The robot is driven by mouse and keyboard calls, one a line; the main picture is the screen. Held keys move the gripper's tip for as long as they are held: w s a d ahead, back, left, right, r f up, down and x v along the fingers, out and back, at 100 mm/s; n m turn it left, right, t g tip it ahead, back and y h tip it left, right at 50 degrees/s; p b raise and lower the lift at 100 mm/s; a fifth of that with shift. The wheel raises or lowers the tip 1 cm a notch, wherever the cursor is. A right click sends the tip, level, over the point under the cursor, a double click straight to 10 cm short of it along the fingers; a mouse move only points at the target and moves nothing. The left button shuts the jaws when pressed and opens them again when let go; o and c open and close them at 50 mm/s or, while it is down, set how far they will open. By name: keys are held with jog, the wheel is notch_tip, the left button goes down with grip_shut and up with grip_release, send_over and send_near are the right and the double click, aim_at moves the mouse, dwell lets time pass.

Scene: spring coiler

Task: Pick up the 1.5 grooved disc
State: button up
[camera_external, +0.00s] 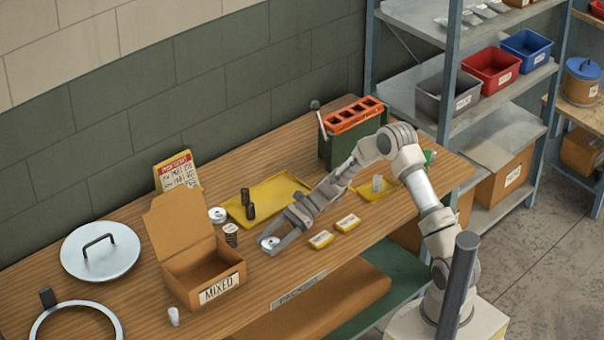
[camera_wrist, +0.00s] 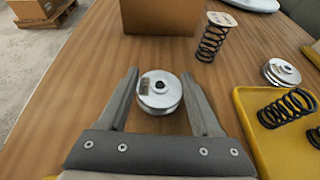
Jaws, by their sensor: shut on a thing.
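A silvery grooved disc (camera_wrist: 160,90) with a dark centre hole and a small label sits between the two fingers of my gripper (camera_wrist: 160,76) in the wrist view. The label is too small to read. My gripper is shut on this disc. I cannot tell whether the disc touches the table. Another silvery disc stack (camera_wrist: 282,72) lies near the yellow tray; it also shows in the outside view (camera_external: 217,214).
An open box marked MIXED (camera_external: 205,282) stands left of my gripper. A spring with a pale top (camera_wrist: 212,38) stands nearby. A yellow tray (camera_external: 282,186) holds dark springs. A green machine (camera_external: 350,132) stands behind.

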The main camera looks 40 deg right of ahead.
grip_shut()
jog(key=shift+r, duration=0.15)
